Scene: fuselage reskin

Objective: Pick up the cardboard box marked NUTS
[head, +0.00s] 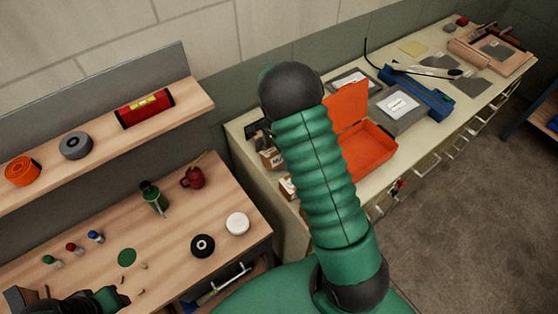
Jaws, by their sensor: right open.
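Two small brown cardboard boxes with pale labels stand at the near left end of the cream bench: one box (271,159) farther back, another (287,188) nearer the front edge. My green right arm partly covers them. The lettering is too small to tell surely which is marked NUTS. My right gripper (258,130) shows only as a small dark part beside my arm, close to the farther box. It is open, and most of it is hidden behind the arm. I see no box held. My left gripper does not show clearly.
An open orange case (370,150) lies right of my arm, with a blue tool (425,92) beyond.

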